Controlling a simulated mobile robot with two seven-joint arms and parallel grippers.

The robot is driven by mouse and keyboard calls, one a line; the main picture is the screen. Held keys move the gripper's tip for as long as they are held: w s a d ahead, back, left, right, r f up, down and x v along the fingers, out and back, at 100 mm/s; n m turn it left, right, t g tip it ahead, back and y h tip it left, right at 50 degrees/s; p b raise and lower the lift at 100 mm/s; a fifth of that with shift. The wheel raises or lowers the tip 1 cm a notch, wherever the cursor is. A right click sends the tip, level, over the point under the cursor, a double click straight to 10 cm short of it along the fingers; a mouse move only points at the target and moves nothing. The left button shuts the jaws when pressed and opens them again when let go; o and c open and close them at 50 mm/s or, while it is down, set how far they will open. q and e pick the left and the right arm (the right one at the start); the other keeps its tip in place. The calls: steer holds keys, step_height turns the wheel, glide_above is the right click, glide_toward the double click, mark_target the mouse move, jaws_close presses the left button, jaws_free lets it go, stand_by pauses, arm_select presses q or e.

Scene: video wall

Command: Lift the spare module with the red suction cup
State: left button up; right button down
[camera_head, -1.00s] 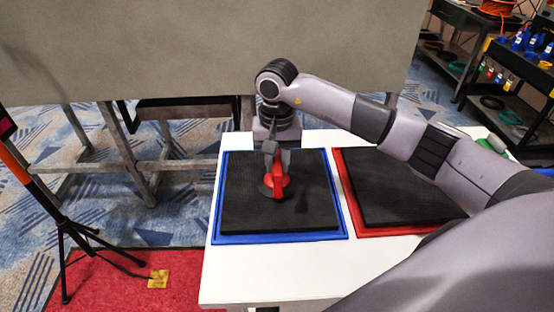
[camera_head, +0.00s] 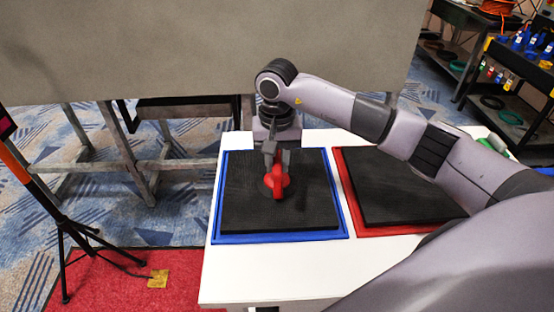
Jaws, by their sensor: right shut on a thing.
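A black square module (camera_head: 245,205) lies in a blue tray (camera_head: 280,238) on the white table. A second black module (camera_head: 395,190) lies in a red tray (camera_head: 432,224) to its right. The pictures do not mark which is the spare. My right gripper (camera_head: 277,160) points down over the blue tray's module and is shut on the red suction cup (camera_head: 279,184). The cup is low at the module's upper middle and seems to touch it; its underside is hidden. The module looks flat in its tray. My left gripper is not in view.
The white table (camera_head: 270,272) is clear in front of the trays. A large grey panel (camera_head: 200,50) on a stand rises behind. A tripod (camera_head: 65,225) stands at left on red carpet. Dark carts (camera_head: 515,80) with tools stand at the back right.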

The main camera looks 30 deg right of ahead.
steer(key=shift+r+p, duration=0.3)
steer(key=shift+r, duration=0.55)
steer(key=shift+r+p, duration=1.9)
steer(key=shift+r, duration=1.45)
